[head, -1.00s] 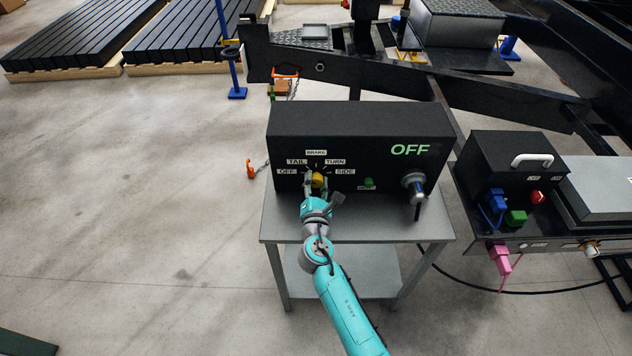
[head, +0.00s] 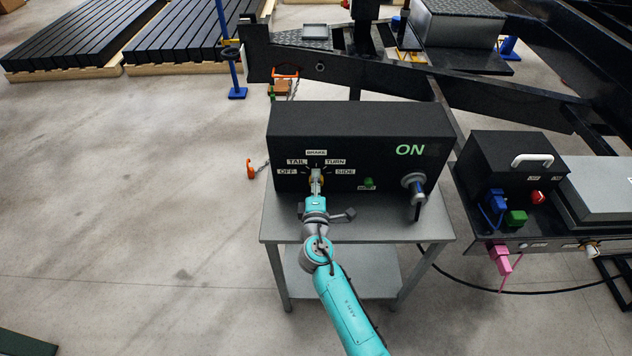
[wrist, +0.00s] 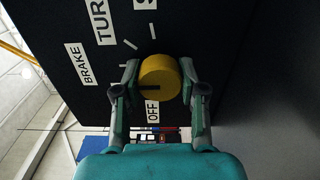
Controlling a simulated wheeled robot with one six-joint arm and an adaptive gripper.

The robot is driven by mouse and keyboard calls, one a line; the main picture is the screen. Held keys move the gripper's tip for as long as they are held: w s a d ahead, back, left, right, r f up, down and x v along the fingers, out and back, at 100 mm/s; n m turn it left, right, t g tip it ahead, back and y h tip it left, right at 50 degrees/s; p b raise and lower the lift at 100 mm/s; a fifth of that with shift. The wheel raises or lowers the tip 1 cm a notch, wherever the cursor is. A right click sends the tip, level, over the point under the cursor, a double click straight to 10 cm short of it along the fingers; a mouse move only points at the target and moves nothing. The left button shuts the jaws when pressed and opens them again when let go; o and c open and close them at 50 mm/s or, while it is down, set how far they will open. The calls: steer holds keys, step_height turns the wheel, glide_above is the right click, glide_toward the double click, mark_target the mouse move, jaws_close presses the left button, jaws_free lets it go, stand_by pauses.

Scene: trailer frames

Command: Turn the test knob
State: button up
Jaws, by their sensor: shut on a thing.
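The yellow round knob (wrist: 161,73) is on the front of the black test box (head: 290,125). Its black pointer line points left in the wrist view, towards the side between the OFF label (wrist: 152,111) and the BRAKE label (wrist: 85,64). The left finger hides part of the panel there. My gripper (head: 317,177) is shut on the knob, one finger on each side, and hides most of it in the head view. The TURN label (head: 335,162) is right of BRAKE in the head view. The box display (head: 410,150) reads ON in green.
The box stands on a grey metal table (head: 345,229). A green button (head: 369,183) and a blue-and-silver connector (head: 414,184) are right of the knob on the box. A second black unit (head: 507,150) stands further right. The floor at left is mostly clear.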

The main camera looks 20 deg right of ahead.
steer(key=m, duration=0.7)
steer(key=shift+f, duration=0.1)
stand_by(0.5)
steer(key=o, duration=1.2)
steer(key=shift+c, duration=0.2)
steer(key=shift+s, duration=0.15)
steer(key=v, duration=1.1)
steer(key=shift+s+a, duration=0.15)
steer(key=shift+s, duration=0.2)
